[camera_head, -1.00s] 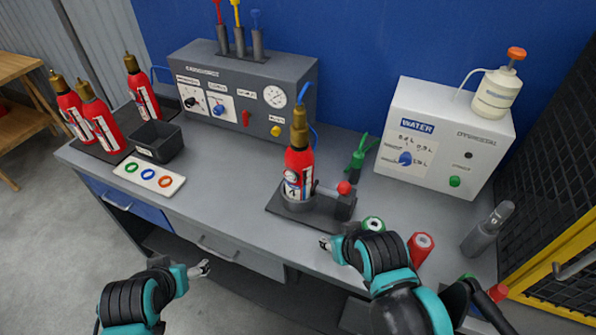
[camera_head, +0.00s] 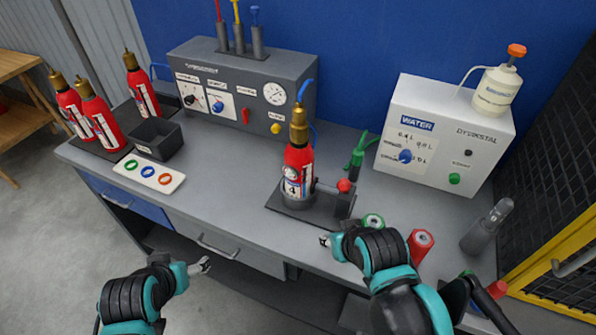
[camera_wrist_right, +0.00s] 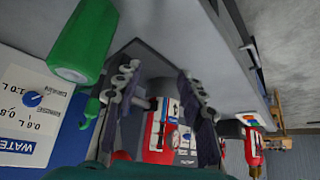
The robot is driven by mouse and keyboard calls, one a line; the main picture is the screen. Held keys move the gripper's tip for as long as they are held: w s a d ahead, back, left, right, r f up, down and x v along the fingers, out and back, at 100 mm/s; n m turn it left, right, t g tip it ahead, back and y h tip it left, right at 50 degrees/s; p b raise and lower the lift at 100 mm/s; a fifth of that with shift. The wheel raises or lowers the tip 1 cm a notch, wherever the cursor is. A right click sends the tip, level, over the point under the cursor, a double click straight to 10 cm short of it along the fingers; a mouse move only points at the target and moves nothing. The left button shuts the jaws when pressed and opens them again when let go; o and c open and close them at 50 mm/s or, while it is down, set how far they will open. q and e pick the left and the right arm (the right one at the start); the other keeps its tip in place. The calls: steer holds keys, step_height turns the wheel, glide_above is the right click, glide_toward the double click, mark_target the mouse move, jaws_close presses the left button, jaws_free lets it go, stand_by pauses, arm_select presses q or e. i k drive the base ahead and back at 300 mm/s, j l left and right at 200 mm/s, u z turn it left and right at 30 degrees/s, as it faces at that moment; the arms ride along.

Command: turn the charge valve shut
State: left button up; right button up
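The grey charging panel (camera_head: 245,88) stands at the back of the bench, with a black knob (camera_head: 189,100), a blue knob (camera_head: 218,106), a red switch (camera_head: 245,117), a yellow button (camera_head: 275,129) and a round gauge (camera_head: 275,94). Its labels are too small to tell which is the charge valve. A red extinguisher (camera_head: 298,164) stands upright in a dark holder, a blue hose at its brass top. My right gripper (camera_head: 325,240) is open and empty at the bench's front edge, also in the wrist view (camera_wrist_right: 157,75). My left gripper (camera_head: 203,265) is before the drawers, away from the panel.
Several extinguishers (camera_head: 100,123) stand at left near a black bin (camera_head: 158,139) and a tray of coloured rings (camera_head: 149,175). A white WATER box (camera_head: 445,135) stands at right. The bench's front left is clear.

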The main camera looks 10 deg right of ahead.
mark_target(245, 113)
steer(key=i+j+z, duration=0.2)
steer(key=j, duration=0.2)
steer(key=i+j+z, duration=0.2)
steer(key=j, duration=0.2)
steer(key=j+z, duration=0.2)
steer(key=j, duration=0.2)
